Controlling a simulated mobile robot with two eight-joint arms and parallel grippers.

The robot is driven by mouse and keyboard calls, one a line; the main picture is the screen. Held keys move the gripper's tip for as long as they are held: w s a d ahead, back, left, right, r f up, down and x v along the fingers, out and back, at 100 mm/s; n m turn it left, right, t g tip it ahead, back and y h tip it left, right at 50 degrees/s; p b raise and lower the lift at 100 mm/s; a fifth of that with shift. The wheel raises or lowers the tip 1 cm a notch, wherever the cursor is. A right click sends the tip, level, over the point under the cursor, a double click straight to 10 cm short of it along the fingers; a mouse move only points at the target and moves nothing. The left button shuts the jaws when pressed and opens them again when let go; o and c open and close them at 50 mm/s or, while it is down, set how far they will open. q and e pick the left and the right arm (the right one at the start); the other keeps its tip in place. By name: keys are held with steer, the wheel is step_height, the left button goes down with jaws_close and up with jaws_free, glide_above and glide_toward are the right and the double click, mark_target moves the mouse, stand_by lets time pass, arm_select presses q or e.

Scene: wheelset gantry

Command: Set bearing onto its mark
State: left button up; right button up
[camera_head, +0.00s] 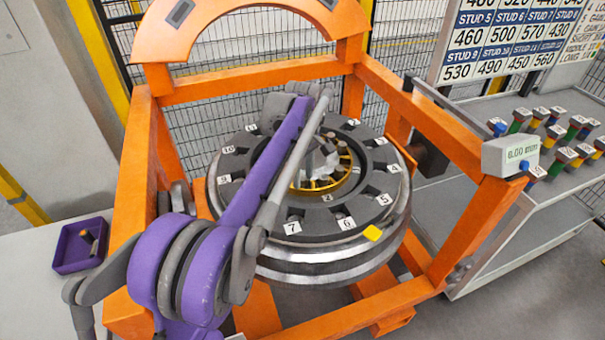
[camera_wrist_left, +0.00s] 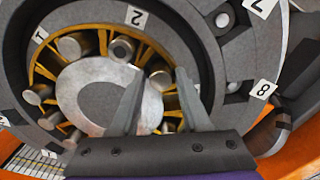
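The bearing (camera_head: 343,158), a yellow cage ring with grey metal rollers, lies in the middle of the large grey wheel (camera_head: 340,252). In the left wrist view the bearing's cage (camera_wrist_left: 103,40) surrounds a light grey round hub (camera_wrist_left: 88,95). My left gripper (camera_head: 322,160) reaches down over the bearing. In the wrist view its two fingers (camera_wrist_left: 160,75) are apart, over the hub and the near rollers, with nothing clearly held between them. I cannot tell whether they touch the bearing. My left arm hides part of the wheel. My right gripper is not in view.
Numbered plates sit around the wheel's dark ring, and a yellow mark (camera_head: 372,233) is on its rim. An orange gantry frame (camera_head: 478,232) encloses the wheel. A purple tray (camera_head: 75,258) stands at left. Colored studs (camera_head: 555,135) stand on a shelf at right.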

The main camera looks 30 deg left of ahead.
arm_select(q)
steer(key=shift+o, duration=1)
step_height(320, 180, up, 11)
steer(key=p, duration=0.1)
steer(key=shift+f, duration=0.15)
